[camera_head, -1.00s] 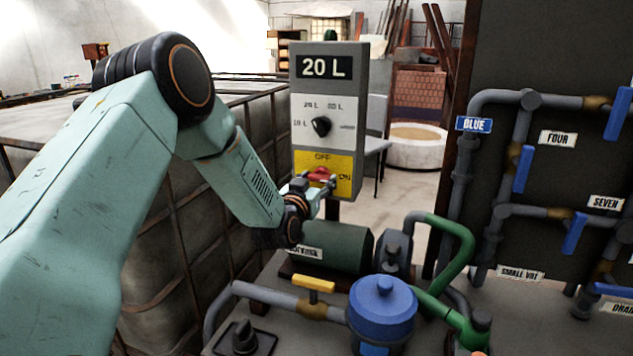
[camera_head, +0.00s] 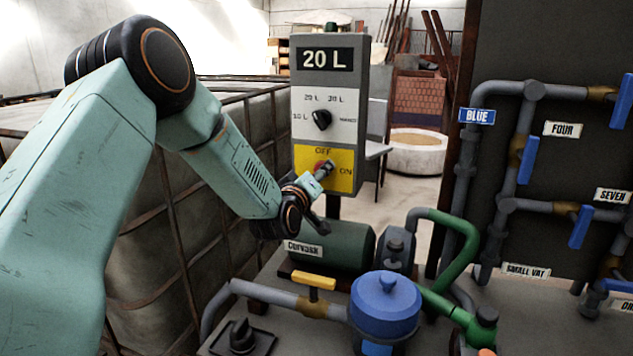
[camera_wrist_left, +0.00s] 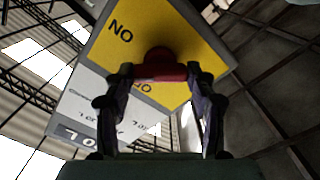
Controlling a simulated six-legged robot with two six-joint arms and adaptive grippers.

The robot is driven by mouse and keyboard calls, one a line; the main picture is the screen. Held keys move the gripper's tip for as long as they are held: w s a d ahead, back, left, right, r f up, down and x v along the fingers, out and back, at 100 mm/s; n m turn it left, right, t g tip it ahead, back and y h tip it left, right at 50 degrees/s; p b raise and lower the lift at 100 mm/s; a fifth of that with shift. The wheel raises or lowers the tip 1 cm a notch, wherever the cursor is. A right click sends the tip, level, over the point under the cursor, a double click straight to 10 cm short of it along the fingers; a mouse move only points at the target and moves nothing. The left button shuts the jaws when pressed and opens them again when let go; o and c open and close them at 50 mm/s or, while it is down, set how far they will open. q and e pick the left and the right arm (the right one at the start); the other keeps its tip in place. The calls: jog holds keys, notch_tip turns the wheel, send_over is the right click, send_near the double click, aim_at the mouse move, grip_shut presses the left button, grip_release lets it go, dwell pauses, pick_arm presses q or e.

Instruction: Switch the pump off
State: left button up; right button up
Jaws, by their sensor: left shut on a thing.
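The control box (camera_head: 329,115) stands on a post, with a display reading "20 L" and a black selector knob (camera_head: 321,119). On its yellow panel (camera_head: 341,180), "OFF" is printed above the red switch (camera_head: 318,166) and "ON" to its right. My left gripper (camera_head: 326,168) is at the switch and mostly hides it in the head view. In the left wrist view the red switch handle (camera_wrist_left: 160,72) is clasped between both fingertips of the left gripper (camera_wrist_left: 160,76). The handle's exact angle is hard to read. My right gripper is out of view.
A green motor (camera_head: 340,243) and a blue-lidded housing (camera_head: 382,305) sit below the box. A yellow-handled valve (camera_head: 314,282) is in front. A caged tank (camera_head: 165,235) stands left. Blue-handled pipes (camera_head: 528,160) line the panel at right.

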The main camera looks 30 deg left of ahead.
pick_arm(q)
jog(key=shift+n+b, duration=2.75)
jog(key=shift+n, duration=1.85)
jog(key=o, duration=1.2)
jog(key=shift+w, duration=0.15)
jog(key=shift+c, duration=0.2)
jog(key=shift+s, duration=0.25)
jog(key=v, duration=1.1)
jog(key=shift+s, duration=0.35)
